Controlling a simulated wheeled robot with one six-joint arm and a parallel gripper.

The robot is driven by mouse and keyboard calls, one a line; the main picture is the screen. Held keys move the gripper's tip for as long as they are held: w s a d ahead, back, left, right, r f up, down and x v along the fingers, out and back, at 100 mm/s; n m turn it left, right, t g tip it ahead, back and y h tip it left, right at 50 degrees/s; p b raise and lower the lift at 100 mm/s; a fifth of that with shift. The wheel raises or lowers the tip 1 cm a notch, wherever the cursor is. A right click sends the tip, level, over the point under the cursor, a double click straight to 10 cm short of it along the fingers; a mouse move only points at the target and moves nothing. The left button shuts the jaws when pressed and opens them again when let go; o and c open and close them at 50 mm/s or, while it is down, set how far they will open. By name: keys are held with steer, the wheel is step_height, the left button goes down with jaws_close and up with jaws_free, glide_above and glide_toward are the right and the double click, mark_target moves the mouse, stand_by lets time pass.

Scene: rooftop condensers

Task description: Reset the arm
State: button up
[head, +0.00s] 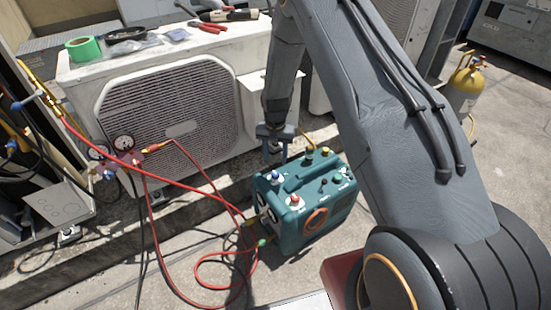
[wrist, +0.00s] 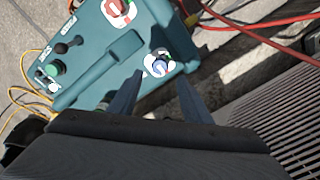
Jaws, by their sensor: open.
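My gripper (head: 276,150) hangs from my arm just above the back edge of a teal machine (head: 318,222) in the head view. In the wrist view, my gripper (wrist: 160,88) shows two dark fingers spread apart with nothing between them. Just beyond the fingertips is a blue knob (wrist: 160,66) on a white disc, on the teal machine's top (wrist: 90,85). A red knob (wrist: 117,8) on the same top lies further off. I cannot tell whether a finger touches the machine.
A white condenser unit (head: 170,105) stands behind, with green tape (head: 83,49) and red-handled pliers (head: 208,27) on top. Red hoses (head: 190,178) run from a gauge manifold (head: 125,155) towards the machine. A yellow cylinder (head: 465,85) stands at right on open floor.

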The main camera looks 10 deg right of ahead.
steer(key=shift+r, duration=0.1)
steer(key=s+a+r+n, duration=0.15)
steer(key=s+r, duration=0.25)
steer(key=r, duration=0.4)
steer(key=s+a+r+n, duration=0.1)
steer(key=s+a+r, duration=0.25)
steer(key=r, duration=0.45)
steer(key=s+a+r+n, duration=0.15)
steer(key=s+r, duration=0.25)
steer(key=r, duration=0.5)
steer(key=s+a+r+n, duration=0.15)
steer(key=s+r, duration=0.45)
steer(key=s, duration=0.6)
steer(key=s+r+n, duration=0.3)
steer(key=s+r, duration=0.2)
steer(key=s, duration=0.7)
steer(key=d+r+m+p, duration=0.3)
steer(key=d+r+p, duration=0.5)
steer(key=p, duration=0.8)
steer(key=shift+d+r, duration=0.35)
